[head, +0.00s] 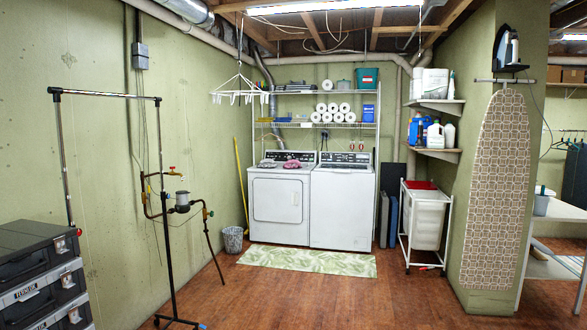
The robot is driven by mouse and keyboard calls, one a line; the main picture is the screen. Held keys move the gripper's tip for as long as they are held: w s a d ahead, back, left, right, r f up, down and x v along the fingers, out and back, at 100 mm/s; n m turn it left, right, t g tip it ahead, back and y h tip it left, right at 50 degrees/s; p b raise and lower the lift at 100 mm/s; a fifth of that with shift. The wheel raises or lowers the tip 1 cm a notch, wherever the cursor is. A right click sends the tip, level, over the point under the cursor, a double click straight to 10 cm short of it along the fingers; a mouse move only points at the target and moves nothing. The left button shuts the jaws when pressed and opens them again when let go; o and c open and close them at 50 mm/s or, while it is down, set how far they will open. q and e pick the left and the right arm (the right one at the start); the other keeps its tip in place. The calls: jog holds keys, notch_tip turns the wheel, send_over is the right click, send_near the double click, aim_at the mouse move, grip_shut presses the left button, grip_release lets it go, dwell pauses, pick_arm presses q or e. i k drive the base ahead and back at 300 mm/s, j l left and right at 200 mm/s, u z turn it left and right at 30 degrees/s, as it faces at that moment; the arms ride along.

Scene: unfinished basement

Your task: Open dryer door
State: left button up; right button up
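The white dryer (280,212) stands at the back wall, left of the top-loading washer (342,212). Its front door (277,201) is a pale rounded panel that looks shut. A pink and grey item (291,164) lies on the dryer's top. Neither of my grippers shows in the head view. The dryer is across the room from me.
A leafy green mat (308,261) lies before the machines. A bin (233,239) and yellow-handled broom (241,182) stand left of the dryer. A garment rack (170,230) and dark toolboxes (40,285) are at left, a hamper cart (424,222) at right. The middle floor is clear.

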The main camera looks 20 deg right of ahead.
aim_at(275, 200)
jog(key=i+z, duration=0.2)
jog(key=z, duration=0.3)
jog(key=i, duration=7.35)
jog(key=i+u, duration=0.25)
jog(key=i+l+u, duration=0.1)
jog(key=i+u, duration=0.15)
jog(key=i, duration=0.2)
